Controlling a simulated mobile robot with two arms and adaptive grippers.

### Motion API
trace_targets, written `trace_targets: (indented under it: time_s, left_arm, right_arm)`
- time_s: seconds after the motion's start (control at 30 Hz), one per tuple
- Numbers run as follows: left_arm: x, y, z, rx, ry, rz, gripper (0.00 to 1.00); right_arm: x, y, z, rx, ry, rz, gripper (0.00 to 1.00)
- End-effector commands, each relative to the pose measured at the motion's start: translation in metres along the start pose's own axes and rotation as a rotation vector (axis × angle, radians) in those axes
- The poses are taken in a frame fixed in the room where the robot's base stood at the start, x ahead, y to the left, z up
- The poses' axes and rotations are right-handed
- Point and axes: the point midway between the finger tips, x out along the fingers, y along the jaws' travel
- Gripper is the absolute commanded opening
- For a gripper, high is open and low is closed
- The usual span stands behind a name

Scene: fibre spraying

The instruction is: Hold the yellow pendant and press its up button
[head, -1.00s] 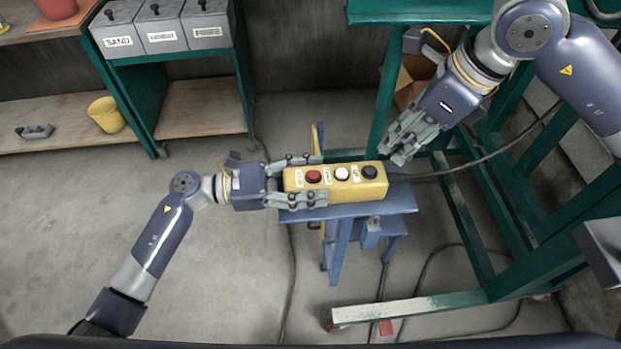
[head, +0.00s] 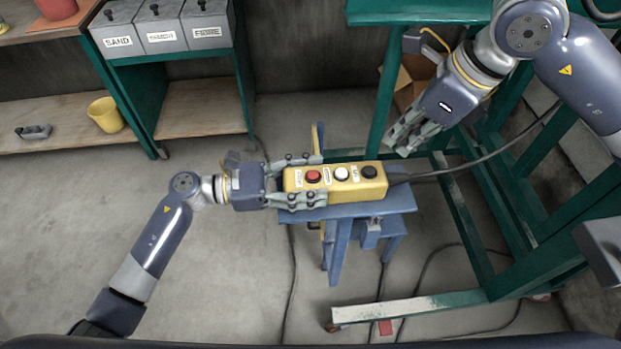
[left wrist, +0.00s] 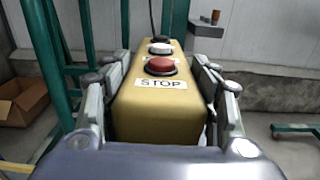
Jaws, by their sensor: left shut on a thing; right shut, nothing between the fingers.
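The yellow pendant (head: 335,191) has a red, a white and a black button in a row, each with a white label. My left gripper (head: 301,180) is shut on its red-button end, one finger on each long side. In the left wrist view the pendant (left wrist: 155,115) runs away from me between the fingers, with the label STOP by the red button. The label by the black button (head: 370,172) is too small to read. My right gripper (head: 407,138) is shut and empty, above and to the right of the black button, apart from the pendant.
A blue stool (head: 384,207) stands below the pendant. A black cable (head: 450,174) runs from the pendant's right end towards the green frame (head: 480,225). Labelled grey bins (head: 165,38) and a yellow bucket (head: 106,115) are at the left. Floor at lower left is clear.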

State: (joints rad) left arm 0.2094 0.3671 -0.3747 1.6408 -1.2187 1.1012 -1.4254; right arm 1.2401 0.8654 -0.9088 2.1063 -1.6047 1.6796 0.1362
Motion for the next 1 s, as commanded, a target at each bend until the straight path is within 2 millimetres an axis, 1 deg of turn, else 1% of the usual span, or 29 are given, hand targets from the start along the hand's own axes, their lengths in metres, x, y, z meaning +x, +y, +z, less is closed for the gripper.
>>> trace_targets:
  time_s: [0.47, 0.57, 0.67, 0.77, 1.0]
  left_arm:
    - [0.0, 0.0, 0.0, 0.0, 0.0, 0.0, 0.18]
    - [0.0, 0.0, 0.0, 0.0, 0.0, 0.0, 0.18]
    - [0.0, 0.0, 0.0, 0.0, 0.0, 0.0, 0.18]
    - [0.0, 0.0, 0.0, 0.0, 0.0, 0.0, 0.18]
    - [0.0, 0.0, 0.0, -0.001, 0.0, 0.0, 0.18]
  right_arm:
    - [0.0, 0.0, 0.0, 0.003, -0.002, 0.0, 0.0]
    - [0.002, 0.002, 0.003, 0.035, -0.017, -0.004, 0.0]
    - [0.004, 0.003, 0.009, 0.117, -0.056, -0.016, 0.0]
    - [0.006, 0.005, 0.018, 0.252, -0.122, -0.027, 0.0]
    - [0.003, 0.002, 0.036, 0.657, -0.321, -0.025, 0.0]
